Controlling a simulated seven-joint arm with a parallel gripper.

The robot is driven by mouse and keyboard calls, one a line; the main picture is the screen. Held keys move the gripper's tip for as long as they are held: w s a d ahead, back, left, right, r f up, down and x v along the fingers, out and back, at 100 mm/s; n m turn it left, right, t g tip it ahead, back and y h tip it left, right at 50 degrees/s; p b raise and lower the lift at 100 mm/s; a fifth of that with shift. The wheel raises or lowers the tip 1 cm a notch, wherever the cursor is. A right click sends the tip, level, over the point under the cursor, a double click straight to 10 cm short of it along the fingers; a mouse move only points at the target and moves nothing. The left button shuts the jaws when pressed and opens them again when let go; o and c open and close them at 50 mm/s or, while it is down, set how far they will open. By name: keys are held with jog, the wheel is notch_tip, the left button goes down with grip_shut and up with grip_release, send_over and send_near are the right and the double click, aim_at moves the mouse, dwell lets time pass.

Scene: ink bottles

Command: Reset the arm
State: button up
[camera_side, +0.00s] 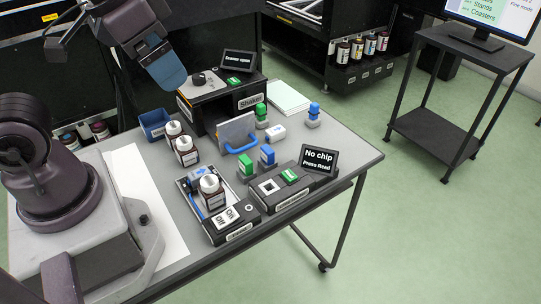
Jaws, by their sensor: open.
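My gripper (168,72) hangs at the upper left, above and behind the table, with its blue end pointing down. It looks empty and is clear of the objects below; the gap between its fingers is hard to see from here. Two brown ink bottles with white caps, one (173,134) behind the other (187,152), stand on the grey table (345,150). Another white-capped bottle (211,192) stands upright on the device with the Off and On switch (229,217) near the front.
A blue bin (155,124) is at the back left. A "No chip" reader display (319,160) is at right.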

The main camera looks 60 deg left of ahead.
jog(key=shift+s+a+r+n+t, duration=0.15)
jog(key=shift+s+a+r+t, duration=0.15)
jog(key=shift+r, duration=0.2)
jog(key=shift+s+a+r+n+t, duration=0.2)
jog(key=shift+a+r+t, duration=0.1)
jog(key=shift+r, duration=0.2)
